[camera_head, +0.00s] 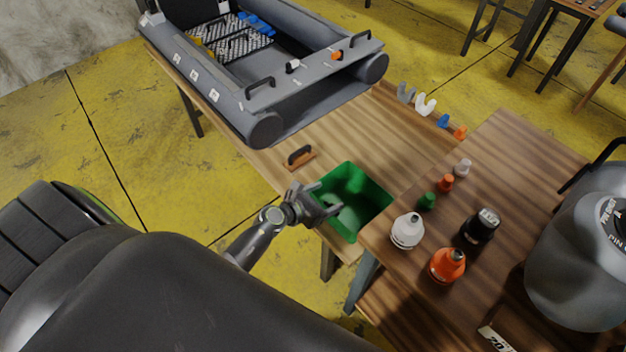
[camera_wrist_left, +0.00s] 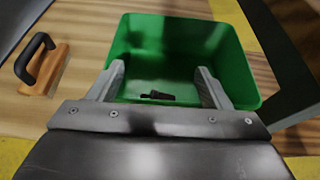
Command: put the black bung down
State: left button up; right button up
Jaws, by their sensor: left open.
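A small black bung (camera_wrist_left: 157,96) lies on the floor of the green bin, seen between my fingers in the left wrist view. The green bin (camera_head: 375,215) stands at the table's near edge; it also fills the middle of the left wrist view (camera_wrist_left: 240,70). My left gripper (camera_head: 328,206) is over the bin's near left side, with its fingers spread apart and nothing between them (camera_wrist_left: 160,85). In the head view I cannot make out the bung inside the bin. My right gripper does not show in either view.
A wooden block with a black handle (camera_head: 300,157) lies left of the bin. A grey inflatable boat (camera_head: 225,100) rests on the table behind. On the right table stand a white bottle (camera_head: 407,232), an orange bottle (camera_head: 447,266), a black bottle (camera_head: 481,227) and small coloured caps (camera_head: 446,183).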

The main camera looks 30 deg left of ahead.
pick_arm(q)
jog(key=shift+r+p, duration=0.35)
jog(key=shift+r, duration=0.2)
jog(key=v, duration=1.2)
jog(key=shift+f, duration=0.1)
jog(key=s+a+f+n+g+y, duration=0.1)
jog(key=s+a+f+n+y, duration=0.15)
jog(key=f+n, duration=0.5)
jog(key=s+a+f+n+g+y, duration=0.1)
jog(key=s+a+f+n, duration=0.1)
jog(key=s+f+n, duration=0.35)
jog(key=s+a+f+n+g+y, duration=0.1)
jog(key=s+a+f+n+y, duration=0.1)
jog(key=f+n, duration=0.65)
jog(key=s+d+f+n+g, duration=0.1)
jog(key=s+f+n+g, duration=0.3)
jog(key=s+n, duration=0.5)
jog(key=s+d+f+n+g, duration=0.1)
jog(key=s+f+n+g, duration=0.3)
jog(key=s+f+n, duration=0.4)
jog(key=s+n, duration=0.2)
jog(key=s, duration=0.4)
jog(key=shift+s+d, duration=0.25)
jog(key=shift+d, duration=0.1)
